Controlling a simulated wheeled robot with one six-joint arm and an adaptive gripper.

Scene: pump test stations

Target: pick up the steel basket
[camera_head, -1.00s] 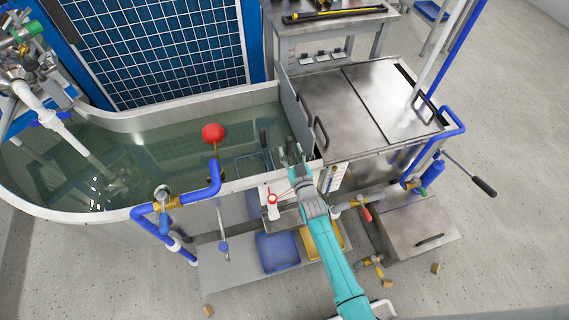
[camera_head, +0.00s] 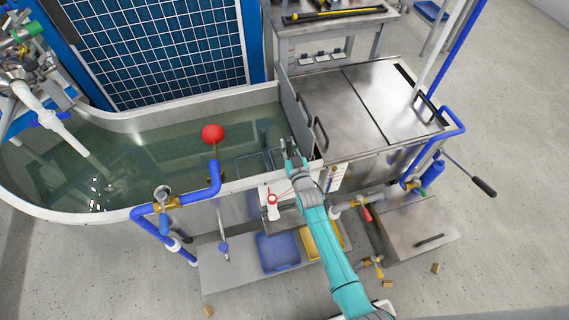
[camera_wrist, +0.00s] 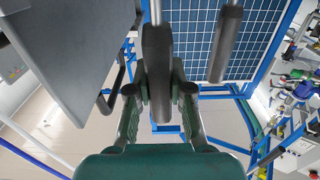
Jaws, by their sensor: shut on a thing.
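The steel basket (camera_head: 252,163) is a wire frame low in the tank's water in the head view, near the tank's right end. Much of it is blurred by the water. One dark handle grip (camera_head: 262,139) rises at its left. My gripper (camera_head: 288,148) is over the right end of the tank. In the wrist view my gripper (camera_wrist: 158,88) is shut on a dark, rod-like handle grip (camera_wrist: 157,50) of the basket. A second dark grip (camera_wrist: 227,45) stands apart to its right. The basket body does not show in the wrist view.
The tank's rim (camera_head: 110,215) runs close beneath my arm. A grey upright panel (camera_head: 295,112) and a steel cabinet (camera_head: 365,100) with handles stand just right of my gripper. A red ball float (camera_head: 213,133) and blue pipe (camera_head: 214,180) are to the left.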

